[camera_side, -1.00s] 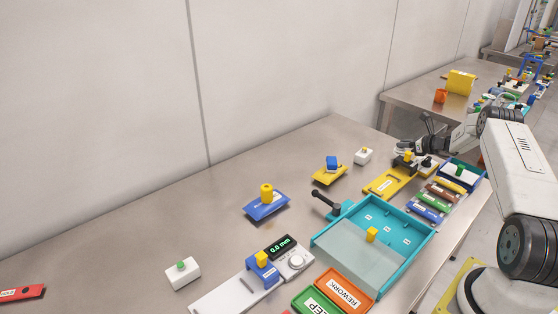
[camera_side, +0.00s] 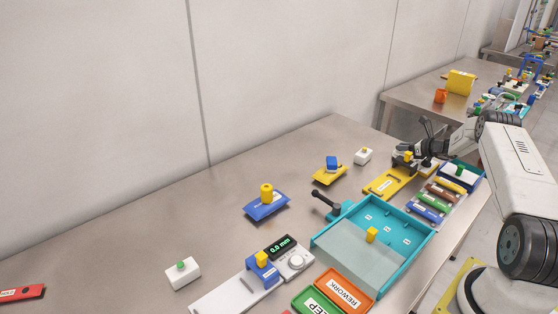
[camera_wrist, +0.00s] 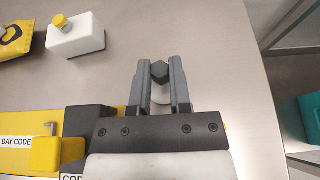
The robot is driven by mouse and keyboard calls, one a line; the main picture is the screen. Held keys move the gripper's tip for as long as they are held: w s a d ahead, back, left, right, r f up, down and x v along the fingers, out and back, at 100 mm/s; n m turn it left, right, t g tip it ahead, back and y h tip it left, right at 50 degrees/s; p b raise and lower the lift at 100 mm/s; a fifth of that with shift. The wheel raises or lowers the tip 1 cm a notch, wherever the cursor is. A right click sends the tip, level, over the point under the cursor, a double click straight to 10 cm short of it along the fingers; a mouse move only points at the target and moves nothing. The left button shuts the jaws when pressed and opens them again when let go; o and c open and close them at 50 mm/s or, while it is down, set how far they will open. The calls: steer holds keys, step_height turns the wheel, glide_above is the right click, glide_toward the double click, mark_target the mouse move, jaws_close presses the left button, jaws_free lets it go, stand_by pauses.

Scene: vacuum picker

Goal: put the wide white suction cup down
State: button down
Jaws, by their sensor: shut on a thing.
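The wide white suction cup (camera_wrist: 161,95) shows in the wrist view as a pale part below a dark hexagonal fitting (camera_wrist: 159,71). My gripper (camera_wrist: 160,72) is shut on that fitting, with one grey finger on each side. My fingers hide much of the cup, and I cannot tell whether it touches the surface beneath. In the side view my gripper (camera_side: 408,156) is low at the far end of the yellow day-code fixture (camera_side: 382,188); the cup cannot be made out there.
The fixture's black block (camera_wrist: 88,121) is just left of my gripper. A white box with a yellow knob (camera_wrist: 76,38) stands beyond it. A teal tray (camera_side: 328,232) and a rack of coloured bars (camera_side: 433,203) are nearby. Bare steel lies ahead of the fingers.

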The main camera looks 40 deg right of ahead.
steer(key=shift+f, duration=0.45)
steer(key=shift+c, duration=2.4)
jaws_free()
steer(key=shift+r, duration=0.1)
steer(key=shift+r, duration=0.75)
step_height(320, 180, up, 7)
steer(key=shift+f, duration=0.2)
steer(key=w+a+r, duration=0.3)
steer(key=a, duration=0.4)
steer(key=w+a+r+n+y, duration=0.1)
steer(key=w+a+r, duration=0.3)
steer(key=a, duration=0.4)
steer(key=w+a+r, duration=0.3)
steer(key=w+a, duration=0.1)
steer(key=a, duration=0.4)
steer(key=shift+r+n+y, duration=0.2)
steer(key=shift+n+y, duration=0.1)
steer(key=shift+y, duration=0.1)
